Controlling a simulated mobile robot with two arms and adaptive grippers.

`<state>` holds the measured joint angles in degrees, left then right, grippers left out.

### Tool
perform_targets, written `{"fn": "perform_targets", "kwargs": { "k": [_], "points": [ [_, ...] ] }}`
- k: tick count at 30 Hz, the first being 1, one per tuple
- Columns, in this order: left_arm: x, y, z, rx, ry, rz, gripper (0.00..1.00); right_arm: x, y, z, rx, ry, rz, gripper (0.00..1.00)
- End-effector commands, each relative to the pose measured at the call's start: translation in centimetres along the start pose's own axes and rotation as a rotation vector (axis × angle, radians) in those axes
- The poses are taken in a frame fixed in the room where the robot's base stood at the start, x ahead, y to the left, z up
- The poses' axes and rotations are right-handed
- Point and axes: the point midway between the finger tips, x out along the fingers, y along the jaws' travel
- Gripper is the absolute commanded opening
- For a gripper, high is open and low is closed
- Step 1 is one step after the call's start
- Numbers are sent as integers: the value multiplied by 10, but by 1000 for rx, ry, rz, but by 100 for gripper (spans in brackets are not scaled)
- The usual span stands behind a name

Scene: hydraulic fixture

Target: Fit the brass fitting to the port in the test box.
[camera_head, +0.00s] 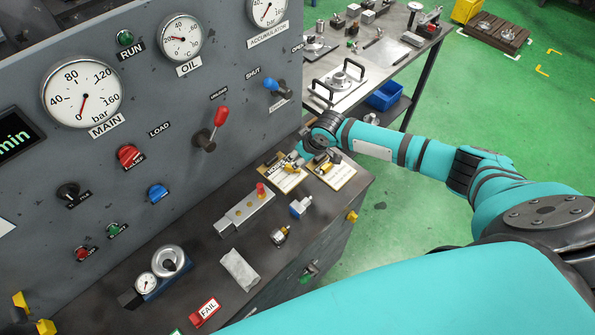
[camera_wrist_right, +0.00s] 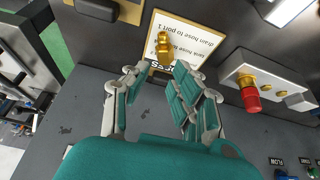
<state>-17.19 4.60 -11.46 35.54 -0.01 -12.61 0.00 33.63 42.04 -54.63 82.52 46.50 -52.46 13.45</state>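The brass fitting (camera_wrist_right: 163,48) shows in the right wrist view, in front of or on a white card with printed text (camera_wrist_right: 190,35). My right gripper (camera_wrist_right: 158,75) is open, its teal fingers spread, with the fitting just beyond and between the fingertips; no contact shows. In the head view my right gripper (camera_head: 305,152) is low over the cards on the bench and hides part of them. A pale metal block with a red cap (camera_head: 244,211) lies nearby; in the wrist view the block (camera_wrist_right: 238,68) shows brass parts. I cannot tell which thing is the test box. My left gripper is out of view.
The grey panel (camera_head: 190,110) with gauges and levers rises behind the bench (camera_head: 200,262). A blue-and-metal fitting (camera_head: 300,207), a brass-and-dark fitting (camera_head: 280,236), a cloth (camera_head: 240,269) and a gauge device (camera_head: 160,272) lie on the bench. A side table (camera_head: 385,50) stands beyond.

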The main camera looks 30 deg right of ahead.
Motion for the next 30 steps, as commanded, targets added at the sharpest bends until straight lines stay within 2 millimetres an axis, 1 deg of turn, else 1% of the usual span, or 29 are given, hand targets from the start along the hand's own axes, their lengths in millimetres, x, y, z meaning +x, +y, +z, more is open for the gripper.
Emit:
{"fn": "perform_targets", "kwargs": {
  "k": [7,11,14,18,22,27,30],
  "points": [
    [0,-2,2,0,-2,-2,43,-2,0,0,0,0,0,25],
    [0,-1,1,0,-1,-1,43,-14,1,0,0,2,1,25],
    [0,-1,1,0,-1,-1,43,-32,1,0,-2,2,2,25],
    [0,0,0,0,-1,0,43,-64,1,0,-3,2,1,25],
    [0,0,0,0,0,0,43,-90,1,0,-2,1,2,25],
    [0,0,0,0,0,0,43,-112,1,0,0,1,1,25],
    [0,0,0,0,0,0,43,-118,0,0,0,0,0,25]
  ]
}}
